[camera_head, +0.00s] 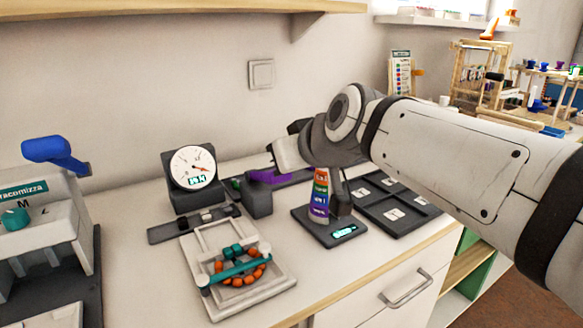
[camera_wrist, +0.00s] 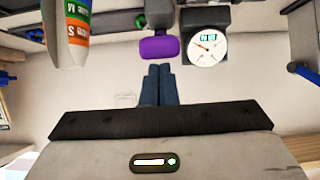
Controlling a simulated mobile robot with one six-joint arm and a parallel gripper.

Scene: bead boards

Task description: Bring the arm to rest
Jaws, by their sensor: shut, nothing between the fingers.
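My gripper (camera_wrist: 159,85) is shut, its two dark fingers pressed together with nothing between them in the wrist view. In the head view my arm reaches in from the right, and its wrist end hangs above the worktop, in front of the wall. The fingers cannot be made out clearly there. A rainbow-striped sizing column (camera_head: 320,195) stands below my wrist on a dark base with a lit display (camera_head: 344,231). The column also shows at the upper left of the wrist view (camera_wrist: 75,32), apart from the fingers.
A dial gauge (camera_head: 193,167) stands behind a pale tray (camera_head: 260,300) holding an orange and teal bead ring (camera_head: 240,281). A purple part (camera_head: 268,177) lies near the gauge. A dark compartment tray (camera_head: 403,225) is at right, a machine with a blue lever (camera_head: 55,152) at left.

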